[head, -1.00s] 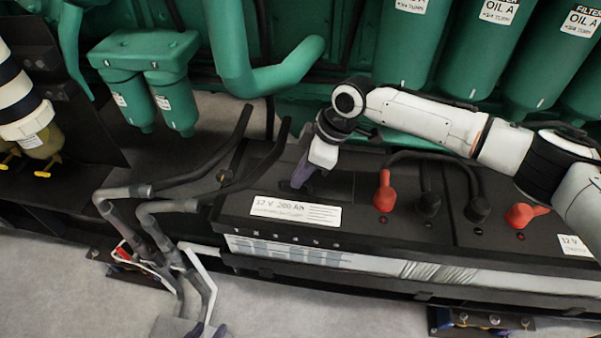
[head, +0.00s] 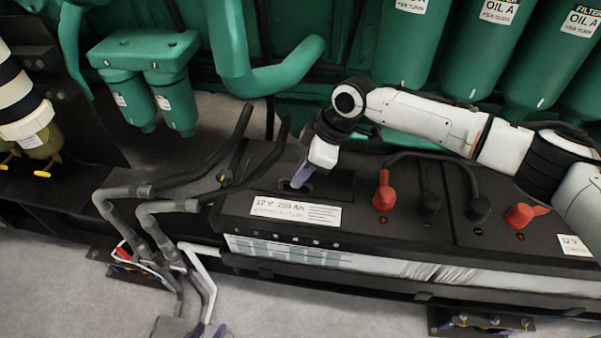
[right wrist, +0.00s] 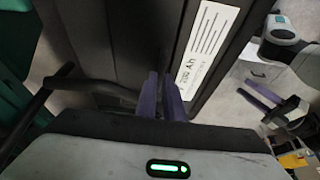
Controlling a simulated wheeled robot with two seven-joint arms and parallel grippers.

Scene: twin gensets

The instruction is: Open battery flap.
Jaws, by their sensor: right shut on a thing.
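The black battery (head: 355,220) has a "12 V 200 Ah" label (head: 296,210) on its lid. My right gripper (head: 300,180) points down with purple fingers at the lid, just behind the label, where a small dark recess (head: 286,184) shows. In the right wrist view its fingers (right wrist: 163,98) are close together beside the label (right wrist: 207,58). It is shut on a small part of the battery flap, which the fingers hide. My left gripper (head: 207,330) shows at the bottom edge. In the right wrist view its purple fingers (right wrist: 267,98) are apart and empty.
Red terminal caps (head: 384,190) and black cables (head: 430,160) lie right of my right gripper. Green filters (head: 405,50) rise behind my right arm.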

